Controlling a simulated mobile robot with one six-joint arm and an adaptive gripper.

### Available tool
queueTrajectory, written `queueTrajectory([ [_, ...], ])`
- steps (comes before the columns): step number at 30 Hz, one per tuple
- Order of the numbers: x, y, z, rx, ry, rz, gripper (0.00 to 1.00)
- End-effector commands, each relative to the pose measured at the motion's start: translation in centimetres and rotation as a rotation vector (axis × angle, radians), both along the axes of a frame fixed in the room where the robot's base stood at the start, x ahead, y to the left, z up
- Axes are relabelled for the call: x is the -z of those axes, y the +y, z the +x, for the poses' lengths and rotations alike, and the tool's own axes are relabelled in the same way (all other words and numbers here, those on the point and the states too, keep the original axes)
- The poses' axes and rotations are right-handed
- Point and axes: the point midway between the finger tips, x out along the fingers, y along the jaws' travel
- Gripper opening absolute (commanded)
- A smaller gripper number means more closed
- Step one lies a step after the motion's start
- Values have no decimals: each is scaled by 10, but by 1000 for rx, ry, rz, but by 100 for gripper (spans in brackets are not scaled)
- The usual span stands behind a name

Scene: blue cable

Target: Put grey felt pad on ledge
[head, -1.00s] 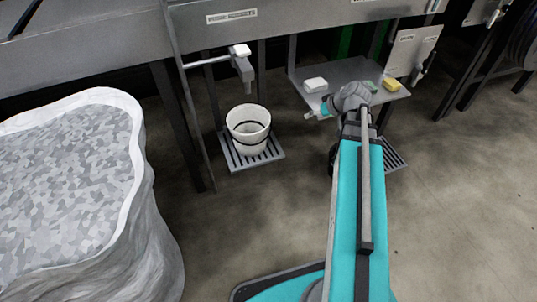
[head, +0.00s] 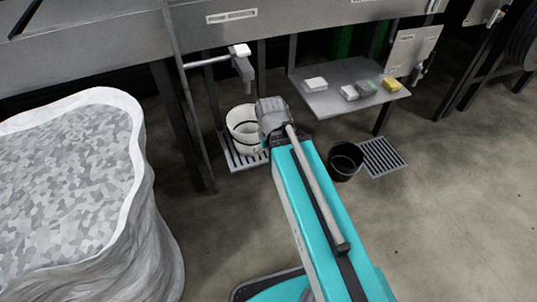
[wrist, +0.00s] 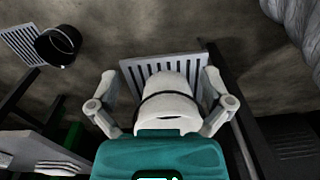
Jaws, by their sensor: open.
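The ledge is most likely the grey shelf (head: 325,104) under the counter at upper right in the head view; a corner of it (wrist: 25,143) shows at lower left in the wrist view. A white block (head: 315,84), a pale block (head: 349,92), a grey-green piece (head: 367,88) and a yellow block (head: 391,84) lie on it. I cannot tell which, if any, is the grey felt pad. My gripper (wrist: 160,82) is open, fingers spread wide, above the white bucket (wrist: 168,103). In the head view my wrist hides the fingers and part of the bucket (head: 241,127).
The white bucket stands on a slatted floor grate (head: 243,162). A black bucket (head: 345,160) stands beside another grate (head: 382,157). A tap (head: 242,62) juts out above the white bucket. A large bag of grey flakes (head: 150,215) fills the left. Floor at right is clear.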

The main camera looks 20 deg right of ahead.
Motion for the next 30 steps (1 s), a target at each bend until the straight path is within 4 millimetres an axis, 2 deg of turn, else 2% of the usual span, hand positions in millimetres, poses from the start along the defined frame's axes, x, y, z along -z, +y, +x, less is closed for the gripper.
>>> queueTrajectory([
  [15, 0, 3, -3, 7, 10, -18, 100],
  [16, 0, 3, -3, 7, 10, -18, 98],
  [21, 0, 3, -3, 7, 9, -17, 67],
  [23, 0, 3, -3, 6, 9, -17, 57],
  [30, 0, 3, -3, 6, 9, -17, 57],
])
